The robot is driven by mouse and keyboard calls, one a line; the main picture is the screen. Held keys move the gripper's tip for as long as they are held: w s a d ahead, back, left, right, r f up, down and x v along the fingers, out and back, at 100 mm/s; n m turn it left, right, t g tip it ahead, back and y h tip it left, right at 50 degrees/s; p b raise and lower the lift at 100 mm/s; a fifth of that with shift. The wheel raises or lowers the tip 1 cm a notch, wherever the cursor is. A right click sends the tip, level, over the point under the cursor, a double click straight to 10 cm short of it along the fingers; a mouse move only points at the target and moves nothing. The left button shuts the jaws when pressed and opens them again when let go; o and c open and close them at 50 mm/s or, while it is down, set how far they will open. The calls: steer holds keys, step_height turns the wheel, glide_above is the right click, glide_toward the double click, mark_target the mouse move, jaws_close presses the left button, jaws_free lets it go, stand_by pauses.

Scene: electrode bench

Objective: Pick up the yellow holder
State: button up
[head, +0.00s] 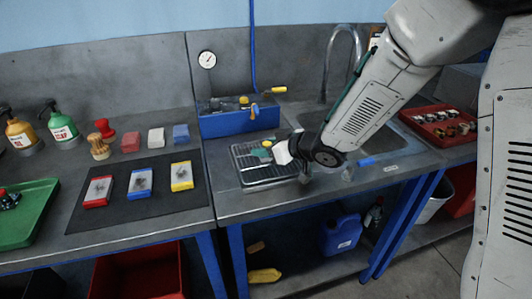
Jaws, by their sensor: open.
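The yellow holder (181,176) lies on a dark mat (113,211), at the right end of a row with a blue holder (141,183) and a red holder (98,191). Each has a pale top with a dark patch on it. My gripper (302,170) is open, well to the right of the yellow holder and apart from it. It is over or beside the right part of a metal drain rack (265,182). My arm partly hides the rack and sink, and the fingertips are small and hard to make out.
Red, white and blue blocks (156,137) stand behind the mat. A blue toolbox (238,121) is behind the rack, and a sink (388,146) is to the right. A green tray (30,222) is at the left. The bench between yellow holder and rack is clear.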

jaws_close()
steer(key=shift+r, duration=0.1)
